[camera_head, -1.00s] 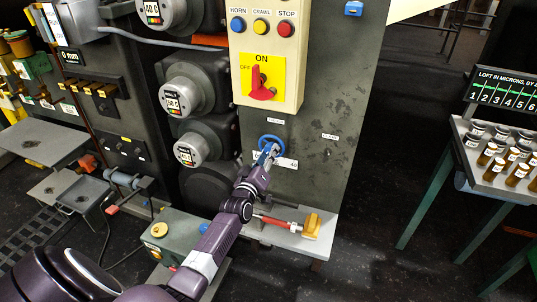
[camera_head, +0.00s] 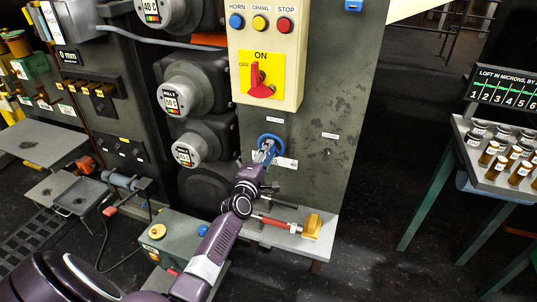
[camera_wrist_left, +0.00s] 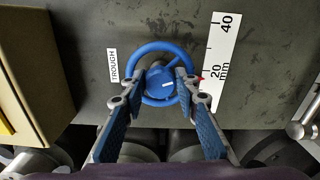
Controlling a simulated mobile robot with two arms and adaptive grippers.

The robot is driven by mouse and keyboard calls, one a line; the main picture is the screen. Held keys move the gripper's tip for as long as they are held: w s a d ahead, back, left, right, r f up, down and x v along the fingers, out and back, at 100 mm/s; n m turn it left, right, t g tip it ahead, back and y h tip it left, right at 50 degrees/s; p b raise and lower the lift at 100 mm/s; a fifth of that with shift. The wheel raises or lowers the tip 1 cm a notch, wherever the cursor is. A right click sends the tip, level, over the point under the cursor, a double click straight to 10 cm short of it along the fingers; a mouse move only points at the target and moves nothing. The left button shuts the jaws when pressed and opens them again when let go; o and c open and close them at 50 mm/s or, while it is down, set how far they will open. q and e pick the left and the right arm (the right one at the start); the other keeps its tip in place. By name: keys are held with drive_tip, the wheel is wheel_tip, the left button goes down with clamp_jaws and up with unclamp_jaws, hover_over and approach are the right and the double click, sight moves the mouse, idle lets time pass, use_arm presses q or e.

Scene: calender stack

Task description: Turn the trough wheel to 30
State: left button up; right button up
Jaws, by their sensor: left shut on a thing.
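The trough wheel (camera_head: 275,139) is a small blue handwheel on the dark machine panel. It also shows in the left wrist view (camera_wrist_left: 146,47), with a blue hub (camera_wrist_left: 160,86) and spokes, beside a "TROUGH" label (camera_wrist_left: 112,65). My left gripper (camera_head: 265,154) reaches up to it from below. In the left wrist view its two fingers (camera_wrist_left: 160,90) lie on either side of the hub, shut on the wheel. A white mm scale (camera_wrist_left: 222,60) stands right of the wheel, with 20 and 40 readable. A small red pointer (camera_wrist_left: 200,77) is close to the 20.
A cream control box (camera_head: 268,60) with buttons and a red switch sits above the wheel. Below is a grey ledge (camera_head: 285,238) with a red-and-yellow tool (camera_head: 290,226). Round gauges (camera_head: 182,96) are at left. A rack of jars (camera_head: 500,160) stands far right.

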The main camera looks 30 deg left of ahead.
use_arm(q)
drive_tip(key=m+p, duration=0.5)
drive_tip(key=m, duration=0.2)
drive_tip(key=m+p, duration=0.5)
drive_tip(key=m, duration=0.3)
drive_tip(key=f+m+p, duration=0.1)
drive_tip(key=m+p, duration=0.5)
drive_tip(key=m, duration=0.1)
drive_tip(key=shift+s+a, duration=0.2)
drive_tip(key=shift+a, duration=0.05)
idle(2.5)
